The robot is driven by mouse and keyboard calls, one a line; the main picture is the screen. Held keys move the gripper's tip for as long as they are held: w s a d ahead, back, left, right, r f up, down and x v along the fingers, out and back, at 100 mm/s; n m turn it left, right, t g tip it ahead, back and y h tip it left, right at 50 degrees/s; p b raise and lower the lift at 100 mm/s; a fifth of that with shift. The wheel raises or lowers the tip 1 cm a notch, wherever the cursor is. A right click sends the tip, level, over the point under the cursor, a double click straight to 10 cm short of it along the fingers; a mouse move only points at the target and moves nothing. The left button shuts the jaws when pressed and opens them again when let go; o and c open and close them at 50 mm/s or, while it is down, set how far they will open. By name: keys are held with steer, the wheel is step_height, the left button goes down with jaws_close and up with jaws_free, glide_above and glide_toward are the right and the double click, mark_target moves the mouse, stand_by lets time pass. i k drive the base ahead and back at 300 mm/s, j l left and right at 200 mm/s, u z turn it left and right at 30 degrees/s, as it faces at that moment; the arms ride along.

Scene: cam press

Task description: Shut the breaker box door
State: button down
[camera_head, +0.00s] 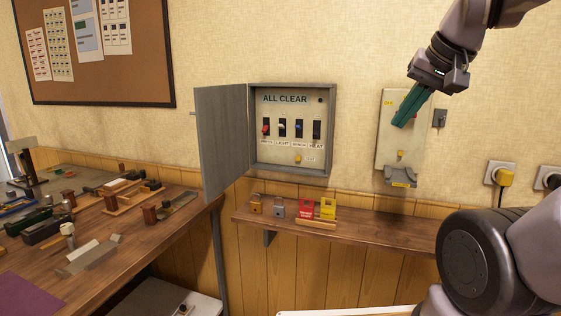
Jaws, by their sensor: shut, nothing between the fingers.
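The grey breaker box (328,128) is on the wall near the middle of the view. Its grey door (222,140) is hinged on the left and stands wide open, swung out toward me. Inside, the panel (284,158) reads "ALL CLEAR" above a row of switches, the leftmost with a red part. My gripper (402,119) is at the upper right, its dark green fingers shut with nothing between them. It is in front of a pale wall panel, to the right of the box and apart from the door.
A shelf (370,226) below the box holds padlocks (279,208) and red and yellow tags (327,208). The pale wall panel (385,150) is right of the box. A cluttered workbench (150,235) fills the left. Sockets (497,174) are at right.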

mark_target(222, 117)
steer(key=u, duration=1.15)
steer(key=i+l+u, duration=0.1)
steer(key=i+u, duration=0.15)
steer(key=i+l+u, duration=0.1)
steer(key=i+u, duration=0.15)
